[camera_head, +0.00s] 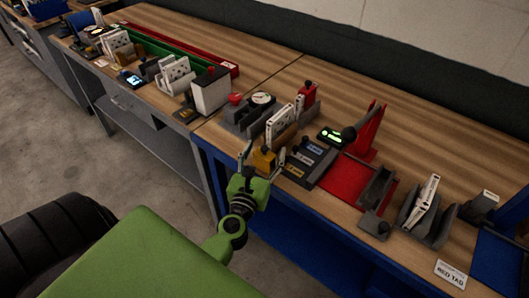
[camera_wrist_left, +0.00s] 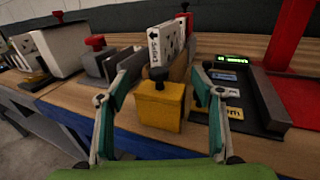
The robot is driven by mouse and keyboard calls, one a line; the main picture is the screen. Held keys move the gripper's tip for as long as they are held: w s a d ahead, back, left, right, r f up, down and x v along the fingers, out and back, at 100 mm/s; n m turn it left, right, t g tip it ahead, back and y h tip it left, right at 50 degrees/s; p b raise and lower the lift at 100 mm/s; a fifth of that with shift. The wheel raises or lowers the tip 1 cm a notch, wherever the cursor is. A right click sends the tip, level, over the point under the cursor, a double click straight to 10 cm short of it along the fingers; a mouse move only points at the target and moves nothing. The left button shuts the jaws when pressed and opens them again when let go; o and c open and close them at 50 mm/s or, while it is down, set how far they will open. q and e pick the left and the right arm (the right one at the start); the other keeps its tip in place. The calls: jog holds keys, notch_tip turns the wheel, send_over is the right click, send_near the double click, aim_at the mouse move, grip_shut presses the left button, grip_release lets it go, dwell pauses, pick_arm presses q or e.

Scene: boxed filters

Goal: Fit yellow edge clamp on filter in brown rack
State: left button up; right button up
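The yellow edge clamp (camera_head: 264,161), a block with a black knob on top, stands near the table's front edge; it also shows in the left wrist view (camera_wrist_left: 160,108). Just behind it, a white filter (camera_head: 280,122) stands upright in the brown rack (camera_head: 287,136). The filter's printed face shows in the left wrist view (camera_wrist_left: 161,45). My left gripper (camera_head: 262,153) is open, its fingers on either side of the clamp. In the left wrist view gaps show between clamp and both fingers. I cannot tell whether the clamp touches the filter. My right gripper is not in view.
Right of the clamp are a dark tray with labels (camera_head: 305,163), a lit green display (camera_head: 336,134) and a red stand (camera_head: 367,132). Grey holders (camera_head: 242,117) with a gauge stand left. Another white filter (camera_head: 425,196) leans in a grey rack at the right.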

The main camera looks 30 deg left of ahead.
pick_arm(q)
jog(key=shift+r, duration=0.1)
jog(key=shift+r+p, duration=0.25)
jog(key=shift+p, duration=0.05)
jog(key=b+v, duration=0.5)
jog(key=v, duration=0.7)
jog(key=shift+f, duration=0.2)
